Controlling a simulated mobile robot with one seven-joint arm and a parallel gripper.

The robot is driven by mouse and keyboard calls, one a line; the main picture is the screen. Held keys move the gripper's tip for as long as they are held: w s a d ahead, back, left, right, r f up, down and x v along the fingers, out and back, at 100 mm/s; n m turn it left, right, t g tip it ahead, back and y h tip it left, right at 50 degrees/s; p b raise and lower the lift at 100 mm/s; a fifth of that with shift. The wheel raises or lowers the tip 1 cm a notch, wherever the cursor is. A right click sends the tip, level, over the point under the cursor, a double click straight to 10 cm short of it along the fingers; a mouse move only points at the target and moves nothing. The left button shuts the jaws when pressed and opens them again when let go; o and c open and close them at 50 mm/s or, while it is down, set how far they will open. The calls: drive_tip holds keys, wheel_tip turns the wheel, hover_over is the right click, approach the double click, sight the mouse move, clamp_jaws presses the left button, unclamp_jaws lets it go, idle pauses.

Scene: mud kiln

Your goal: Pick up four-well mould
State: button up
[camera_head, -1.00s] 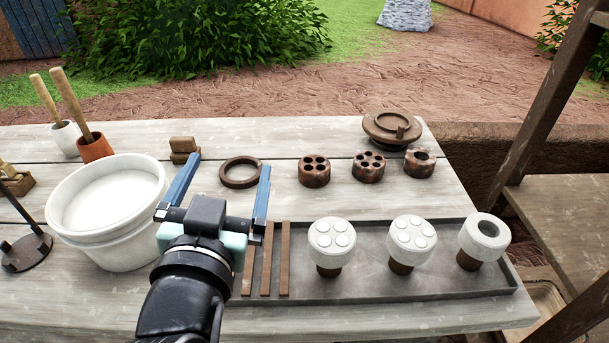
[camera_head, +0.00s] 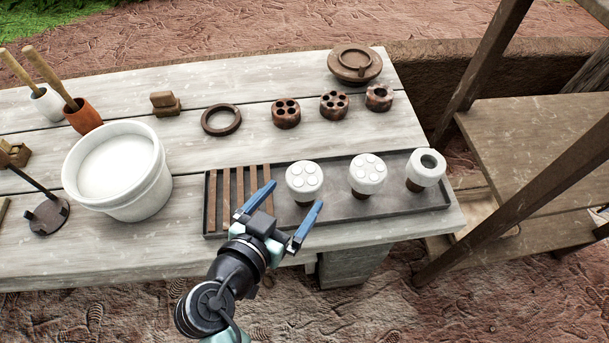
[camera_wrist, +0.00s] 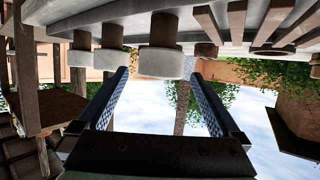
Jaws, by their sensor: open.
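A white round-topped mould (camera_head: 305,176) with four pale discs in its top stands on a dark base at the middle of the grey tray (camera_head: 340,208). My gripper (camera_head: 296,193) is open, pointing at it from the front of the table, with its blue fingers spread. In the wrist view, upside down, a white mould (camera_wrist: 160,62) appears beyond and between the open fingers, with nothing held. A similar white mould (camera_head: 368,170) with several discs stands to its right. A brown four-hole piece (camera_head: 286,112) sits farther back.
A white mould with one large hole (camera_head: 426,165) stands at the tray's right. Brown slats (camera_head: 226,200) lie at its left end. A white bucket (camera_head: 117,170) is at left; other brown holed pieces (camera_head: 334,104) and a ring (camera_head: 221,119) lie behind. A wooden post (camera_head: 485,70) rises at right.

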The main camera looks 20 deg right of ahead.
sight(305, 178)
drive_tip(key=shift+r+p+x, duration=0.15)
drive_tip(key=shift+p+x, duration=0.05)
drive_tip(key=shift+x, duration=1.55)
drive_tip(key=shift+r+p+x, duration=0.15)
drive_tip(key=shift+p+x, duration=0.05)
drive_tip(key=shift+x, duration=1.55)
drive_tip(key=shift+w, duration=0.15)
drive_tip(key=c, duration=1)
wheel_tip(305, 178, up, 10)
drive_tip(key=shift+r+p, duration=0.1)
drive_tip(key=shift+p, duration=0.45)
wheel_tip(305, 178, up, 5)
drive_tip(key=p, duration=0.3)
drive_tip(key=shift+p, duration=0.4)
